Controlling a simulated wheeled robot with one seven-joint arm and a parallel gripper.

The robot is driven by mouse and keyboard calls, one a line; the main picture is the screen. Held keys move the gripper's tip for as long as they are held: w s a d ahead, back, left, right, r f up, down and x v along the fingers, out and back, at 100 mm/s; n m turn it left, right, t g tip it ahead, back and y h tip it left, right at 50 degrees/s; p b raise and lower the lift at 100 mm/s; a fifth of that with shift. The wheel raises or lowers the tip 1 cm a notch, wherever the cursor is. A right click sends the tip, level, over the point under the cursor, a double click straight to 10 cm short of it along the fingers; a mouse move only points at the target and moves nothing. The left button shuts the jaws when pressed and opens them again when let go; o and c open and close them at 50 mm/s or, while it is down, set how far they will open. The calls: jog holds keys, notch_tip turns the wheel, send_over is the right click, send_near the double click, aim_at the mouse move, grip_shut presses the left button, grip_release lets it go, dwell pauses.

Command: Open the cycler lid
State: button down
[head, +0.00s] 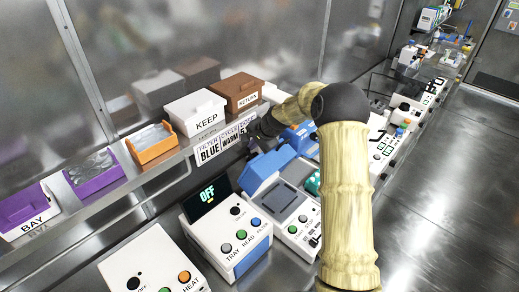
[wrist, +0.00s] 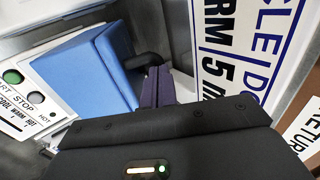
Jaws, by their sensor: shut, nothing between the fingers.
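The cycler (head: 297,222) is a white box with buttons on the bench in the head view. Its blue lid (head: 264,172) slopes at the back of a dark grey top plate (head: 280,196); how far it is raised is unclear. In the wrist view the blue lid (wrist: 82,70) is left of my fingers, with the start/stop panel (wrist: 28,90) beyond. A dark bar (wrist: 146,62) is at my fingertips; I cannot tell whether they touch. My gripper (head: 250,138) is shut and empty behind the lid, by the shelf edge. It also shows in the wrist view (wrist: 158,82).
A sign strip (head: 222,140) is close beside my gripper. The shelf above holds the KEEP box (head: 198,112), the RETURN box (head: 238,90) and an orange bin (head: 153,150). A reader showing OFF (head: 228,235) stands left of the cycler. More devices line the bench to the right.

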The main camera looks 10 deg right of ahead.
jog(key=shift+w+a, duration=0.2)
jog(key=shift+w, duration=0.05)
jog(key=shift+s+d+r, duration=0.1)
jog(key=s+d+r, duration=0.2)
jog(key=s, duration=0.1)
jog(key=shift+d+r, duration=0.2)
jog(key=shift+r, duration=0.1)
jog(key=w+a+r+b+v, duration=0.1)
jog(key=b+v, duration=0.2)
jog(key=v, duration=0.6)
jog(key=shift+s+d, duration=0.1)
jog(key=s+f+n+g+h, duration=0.1)
jog(key=s+f+n, duration=0.1)
jog(key=s, duration=0.8)
jog(key=s+f+n+g+h, duration=0.1)
jog(key=s+f+n, duration=0.2)
jog(key=s, duration=0.7)
jog(key=s+f+n+h, duration=0.1)
jog(key=s+f+n, duration=0.2)
jog(key=s+n, duration=0.3)
jog(key=s, duration=0.5)
jog(key=shift+a+f+g+h, duration=0.2)
jog(key=shift+a+g+h, duration=0.15)
jog(key=shift+g+h, duration=0.05)
